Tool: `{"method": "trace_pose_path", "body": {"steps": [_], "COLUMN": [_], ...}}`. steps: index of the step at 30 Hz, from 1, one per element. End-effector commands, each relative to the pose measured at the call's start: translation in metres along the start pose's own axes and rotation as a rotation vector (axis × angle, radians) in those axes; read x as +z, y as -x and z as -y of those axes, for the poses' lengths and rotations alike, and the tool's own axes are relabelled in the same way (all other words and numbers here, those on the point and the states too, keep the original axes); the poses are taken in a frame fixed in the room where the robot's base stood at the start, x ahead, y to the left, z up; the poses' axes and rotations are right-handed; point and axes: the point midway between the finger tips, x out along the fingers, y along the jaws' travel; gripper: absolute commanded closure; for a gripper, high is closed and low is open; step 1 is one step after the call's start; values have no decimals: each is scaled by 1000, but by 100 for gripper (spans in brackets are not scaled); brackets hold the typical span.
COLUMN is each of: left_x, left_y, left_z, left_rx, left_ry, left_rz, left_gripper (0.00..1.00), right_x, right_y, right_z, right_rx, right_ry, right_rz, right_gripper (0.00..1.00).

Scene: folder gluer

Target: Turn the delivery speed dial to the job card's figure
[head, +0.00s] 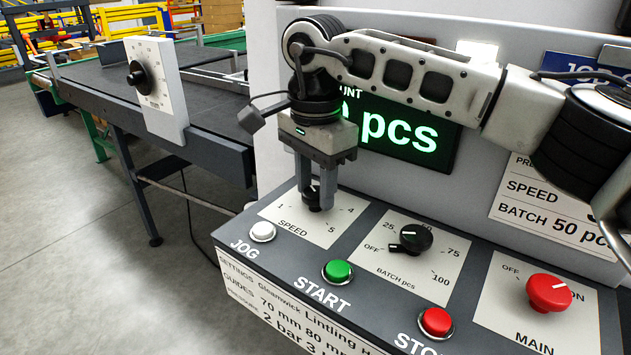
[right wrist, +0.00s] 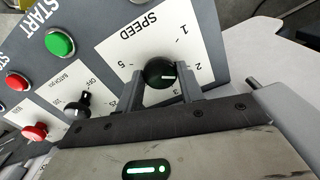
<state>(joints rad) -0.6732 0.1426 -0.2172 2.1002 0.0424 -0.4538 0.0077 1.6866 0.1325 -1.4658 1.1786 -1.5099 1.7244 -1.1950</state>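The black SPEED dial (right wrist: 158,75) sits on a white scale plate (head: 333,232) with figures 1 to 5. My right gripper (head: 313,190) reaches down over it, one finger on each side, and appears shut on it. In the right wrist view the fingers (right wrist: 163,82) flank the dial closely. The dial's white mark points roughly toward 2, perhaps a little toward 3. The job card (head: 520,188) reads SPEED and BATCH 50 pcs; my right arm hides most of its speed figure. My left gripper is not in view.
The batch dial (head: 411,238) stands to the right of the SPEED dial. White JOG (head: 262,231), green START (head: 338,271), red STOP (head: 436,322) buttons and the red MAIN switch (head: 549,293) are on the same panel. Another black dial (head: 138,76) is by the conveyor (head: 100,82).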

Motion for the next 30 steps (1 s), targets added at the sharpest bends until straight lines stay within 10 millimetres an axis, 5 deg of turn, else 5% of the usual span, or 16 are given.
{"method": "trace_pose_path", "body": {"steps": [14, 30], "left_x": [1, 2], "left_y": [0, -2], "left_z": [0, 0], "left_rx": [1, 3], "left_ry": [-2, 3], "left_rz": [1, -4], "left_gripper": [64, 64], "right_x": [0, -1], "right_y": [1, 1], "right_z": [0, 0], "right_rx": [1, 0], "right_ry": [-79, -538], "right_rz": [0, -2], "right_gripper": [85, 85]}}
